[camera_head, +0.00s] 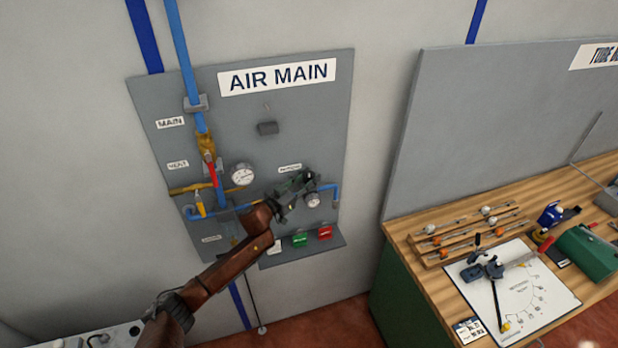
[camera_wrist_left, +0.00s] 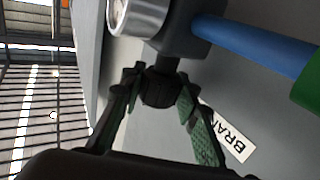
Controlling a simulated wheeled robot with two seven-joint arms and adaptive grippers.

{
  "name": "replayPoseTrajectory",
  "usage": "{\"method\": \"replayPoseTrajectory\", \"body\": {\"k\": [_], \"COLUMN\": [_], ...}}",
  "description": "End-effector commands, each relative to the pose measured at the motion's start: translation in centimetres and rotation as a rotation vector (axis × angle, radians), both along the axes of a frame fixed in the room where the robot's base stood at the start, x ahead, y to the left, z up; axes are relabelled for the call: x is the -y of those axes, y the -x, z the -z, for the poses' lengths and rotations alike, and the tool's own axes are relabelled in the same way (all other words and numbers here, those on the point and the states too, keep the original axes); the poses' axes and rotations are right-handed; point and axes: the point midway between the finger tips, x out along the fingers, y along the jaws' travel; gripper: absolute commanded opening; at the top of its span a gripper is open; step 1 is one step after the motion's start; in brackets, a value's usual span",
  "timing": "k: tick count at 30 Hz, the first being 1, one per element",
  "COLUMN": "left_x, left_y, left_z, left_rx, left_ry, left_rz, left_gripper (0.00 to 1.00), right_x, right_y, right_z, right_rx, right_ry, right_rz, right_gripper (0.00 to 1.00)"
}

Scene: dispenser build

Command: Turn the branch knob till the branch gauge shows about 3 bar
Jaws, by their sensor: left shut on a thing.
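My left gripper (camera_head: 298,184) is at the lower right of the grey AIR MAIN panel, reaching in from below. In the left wrist view its two green-padded fingers (camera_wrist_left: 160,95) are closed around the dark ribbed branch knob (camera_wrist_left: 160,89). The branch gauge (camera_head: 313,200) sits just beside the gripper. In the wrist view only the edge of the gauge (camera_wrist_left: 139,14) shows at the top, its face mostly cut off. Its reading is too small and oblique to tell. The branch label (camera_wrist_left: 231,129) lies on the panel beside the fingers. The knob is hidden by the gripper in the head view.
A larger gauge (camera_head: 242,174), a red-handled valve (camera_head: 212,172) and a yellow lever (camera_head: 200,205) are on the panel to the left. Green (camera_head: 300,240) and red (camera_head: 325,233) blocks stand on the ledge below. A wooden workbench (camera_head: 430,240) stands to the right.

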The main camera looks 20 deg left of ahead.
Motion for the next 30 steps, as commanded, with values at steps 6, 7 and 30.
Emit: {"method": "replayPoseTrajectory", "body": {"k": [6,7,30], "left_x": [0.0,0.0,-3.9], "left_y": [0.0,0.0,7.8], "left_z": [0.1,0.1,0.2], "left_rx": [-0.001,-0.001,-0.004], "left_ry": [0.0,0.0,0.0], "left_rz": [-0.001,-0.001,-0.002], "left_gripper": [0.37,0.37,0.37], "right_x": [0.2,0.2,0.4], "right_y": [0.0,0.0,0.1], "right_z": [0.0,0.0,0.0], "right_rx": [-0.001,-0.001,-0.001], "right_ry": [0.002,0.002,0.004], "right_rz": [-0.001,-0.001,-0.002], "right_gripper": [0.0,0.0,0.0]}}
